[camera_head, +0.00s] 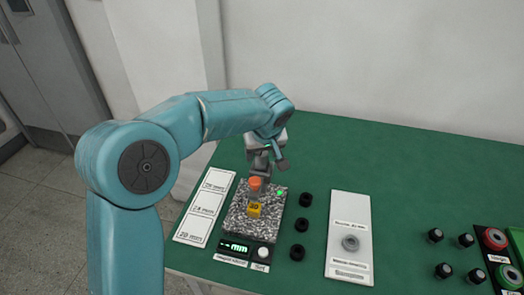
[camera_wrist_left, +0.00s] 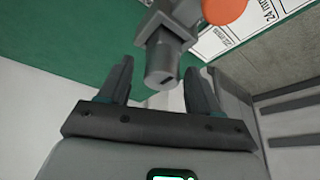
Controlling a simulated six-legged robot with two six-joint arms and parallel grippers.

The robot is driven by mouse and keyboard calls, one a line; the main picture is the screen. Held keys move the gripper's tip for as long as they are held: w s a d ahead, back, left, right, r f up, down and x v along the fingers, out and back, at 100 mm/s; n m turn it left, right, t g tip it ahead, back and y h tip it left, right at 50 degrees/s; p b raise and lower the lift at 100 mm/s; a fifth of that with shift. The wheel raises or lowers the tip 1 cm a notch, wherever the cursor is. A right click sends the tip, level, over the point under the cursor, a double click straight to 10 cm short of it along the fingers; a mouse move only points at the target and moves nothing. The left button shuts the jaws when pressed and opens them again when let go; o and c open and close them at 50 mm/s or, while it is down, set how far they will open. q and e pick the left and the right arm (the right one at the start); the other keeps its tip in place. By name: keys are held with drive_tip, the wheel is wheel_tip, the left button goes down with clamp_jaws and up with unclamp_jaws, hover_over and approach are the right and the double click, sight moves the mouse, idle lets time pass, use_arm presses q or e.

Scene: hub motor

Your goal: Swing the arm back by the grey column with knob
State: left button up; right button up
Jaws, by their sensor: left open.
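The measuring stand has a speckled granite base (camera_head: 240,222) on the green table. A grey column (camera_head: 261,167) with its bracket rises at the back of the base. An orange round part (camera_head: 254,182) sits in front of it, above a yellow block (camera_head: 254,209). My left gripper (camera_head: 268,150) is above the column, partly hidden by my own arm. In the left wrist view the gripper (camera_wrist_left: 160,85) is open, with the grey column (camera_wrist_left: 162,60) between its two fingers; I cannot tell whether they touch it. The orange part (camera_wrist_left: 225,8) shows at the top. My right gripper is not in view.
A white label card (camera_head: 204,208) lies left of the stand. Several black rings (camera_head: 299,225) lie to its right, then a white plate (camera_head: 347,262) with a grey ring. Small dark cylinders (camera_head: 443,270) and coloured trays (camera_head: 495,238) are far right. The back of the table is clear.

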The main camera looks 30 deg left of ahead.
use_arm(q)
drive_tip(key=shift+s+a, duration=0.1)
drive_tip(key=shift+a, duration=0.05)
drive_tip(key=c, duration=0.4)
clamp_jaws()
